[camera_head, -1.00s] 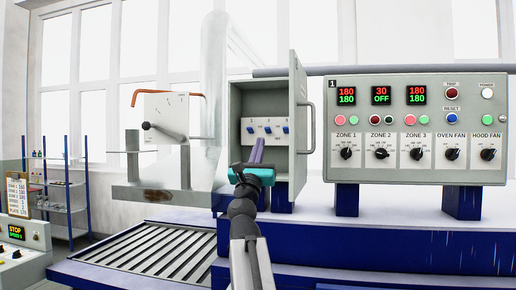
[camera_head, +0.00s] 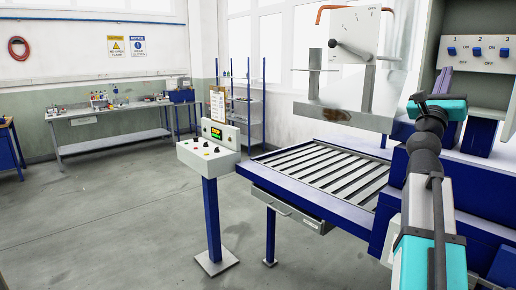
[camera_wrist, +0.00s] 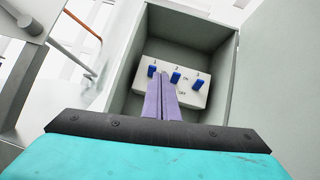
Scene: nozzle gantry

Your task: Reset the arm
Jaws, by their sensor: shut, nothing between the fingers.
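My gripper (camera_head: 443,81) is at the right of the head view, in front of the open grey switch box (camera_head: 428,50). Its two purple fingers are together with nothing between them. In the wrist view the gripper (camera_wrist: 160,80) points into the box, toward a white panel with blue switches numbered 1, 2 and 3 (camera_wrist: 197,86). The fingertips overlap the panel's lower left part, below switches 1 and 2. I cannot tell whether they touch it. My arm reaches up from the lower right of the head view.
A slatted conveyor (camera_head: 322,168) with a blue frame lies left of my arm. A control pedestal (camera_head: 212,190) stands on open grey floor. A lever plate (camera_head: 352,35) stands above the conveyor. A workbench (camera_head: 110,137) and blue shelves (camera_head: 240,105) are at the back.

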